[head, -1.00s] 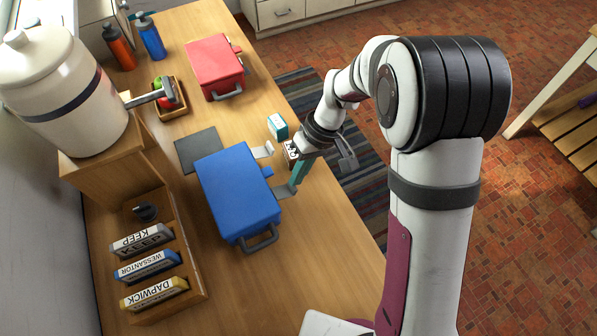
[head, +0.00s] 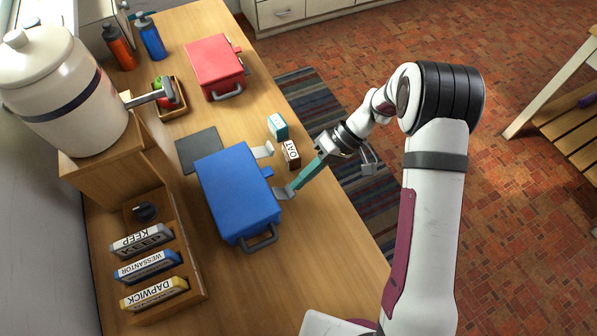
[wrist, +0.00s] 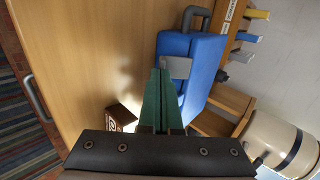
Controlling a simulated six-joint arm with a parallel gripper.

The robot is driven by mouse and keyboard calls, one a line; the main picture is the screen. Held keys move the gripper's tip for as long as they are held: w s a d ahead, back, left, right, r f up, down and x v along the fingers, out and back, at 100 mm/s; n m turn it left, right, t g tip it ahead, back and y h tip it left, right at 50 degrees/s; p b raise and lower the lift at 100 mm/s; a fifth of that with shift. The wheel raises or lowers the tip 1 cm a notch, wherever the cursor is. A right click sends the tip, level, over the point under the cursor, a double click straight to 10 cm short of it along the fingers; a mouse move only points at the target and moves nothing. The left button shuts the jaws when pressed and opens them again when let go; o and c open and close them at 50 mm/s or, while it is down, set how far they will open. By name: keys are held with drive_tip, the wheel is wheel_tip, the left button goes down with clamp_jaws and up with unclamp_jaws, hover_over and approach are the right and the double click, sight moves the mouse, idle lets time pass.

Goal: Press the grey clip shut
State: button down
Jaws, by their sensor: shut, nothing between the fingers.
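A blue box (head: 238,190) with a grey handle lies on the table, and also shows in the wrist view (wrist: 201,62). Two grey clips stick out from its right side, the nearer one (head: 283,194) and the farther one (head: 262,151), with a blue tab (head: 267,171) between them. One grey clip (wrist: 178,67) shows against the box in the wrist view. My gripper (head: 294,187) is shut and empty, its teal fingers slanting down to the nearer clip's outer end. I cannot tell whether the tips touch it. In the wrist view the fingertips (wrist: 160,72) are beside the clip.
A brown box marked OAT (head: 290,154) and a teal-and-white box (head: 278,126) stand behind my gripper. A dark mat (head: 199,151) and a red box (head: 214,66) lie farther back. A wooden rack (head: 190,250) stands left. The table's front right is clear.

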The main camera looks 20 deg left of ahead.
wheel_tip(320, 180, down, 3)
drive_tip(key=g+y, duration=0.3)
drive_tip(key=shift+s+a, duration=0.1)
drive_tip(key=shift+s+a+f, duration=0.15)
drive_tip(key=shift+f, duration=0.25)
drive_tip(key=shift+r, duration=0.85)
drive_tip(key=v, duration=1.2)
drive_tip(key=shift+f+g, duration=0.25)
drive_tip(key=shift+g, duration=0.05)
